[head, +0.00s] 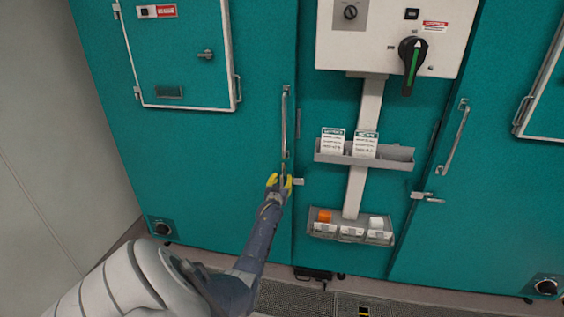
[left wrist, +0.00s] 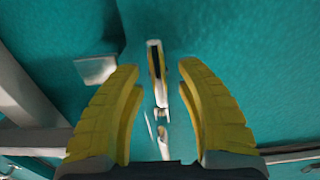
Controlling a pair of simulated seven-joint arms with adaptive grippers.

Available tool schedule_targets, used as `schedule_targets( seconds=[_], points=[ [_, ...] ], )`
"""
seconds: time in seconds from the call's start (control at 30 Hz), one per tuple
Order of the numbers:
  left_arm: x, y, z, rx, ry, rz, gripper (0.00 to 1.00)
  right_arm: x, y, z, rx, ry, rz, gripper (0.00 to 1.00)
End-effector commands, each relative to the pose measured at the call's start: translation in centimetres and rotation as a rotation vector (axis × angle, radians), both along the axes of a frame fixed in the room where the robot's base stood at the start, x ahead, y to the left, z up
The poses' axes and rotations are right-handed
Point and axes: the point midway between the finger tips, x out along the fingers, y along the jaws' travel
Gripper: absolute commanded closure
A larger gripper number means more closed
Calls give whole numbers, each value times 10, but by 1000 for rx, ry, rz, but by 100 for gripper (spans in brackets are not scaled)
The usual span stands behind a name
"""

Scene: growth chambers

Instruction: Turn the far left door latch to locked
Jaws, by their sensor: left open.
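The left teal chamber door has a slim pale latch lever (left wrist: 154,62), which points roughly upright between my fingertips in the left wrist view. In the head view the latch is mostly hidden by my left gripper (head: 280,182). A small pale keeper block (head: 298,181) sits just right of the gripper; it also shows in the left wrist view (left wrist: 97,70). My left gripper is open, its yellow fingers (left wrist: 160,95) on either side of the lever. Contact cannot be told. My right gripper is out of view.
A vertical bar handle (head: 284,120) is just above the gripper. A bin rack (head: 350,227) and a card shelf (head: 364,160) hang to the right, below a control box (head: 390,35). The right door has its own latch (head: 428,197), lying sideways.

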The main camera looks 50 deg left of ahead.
Motion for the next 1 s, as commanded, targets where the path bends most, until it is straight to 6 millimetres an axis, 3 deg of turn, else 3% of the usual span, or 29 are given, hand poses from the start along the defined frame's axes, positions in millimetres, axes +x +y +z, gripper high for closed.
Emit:
schedule_targets(
  seconds=[0.23, 0.57, 1.0],
  points=[
    [0, 0, 0, 0, 0, 0, 63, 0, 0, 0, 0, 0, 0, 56],
    [0, 0, 0, -1, -1, 0, 100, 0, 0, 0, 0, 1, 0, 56],
    [1, -2, 0, 10, 7, -2, 100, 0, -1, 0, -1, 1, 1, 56]
  ],
)
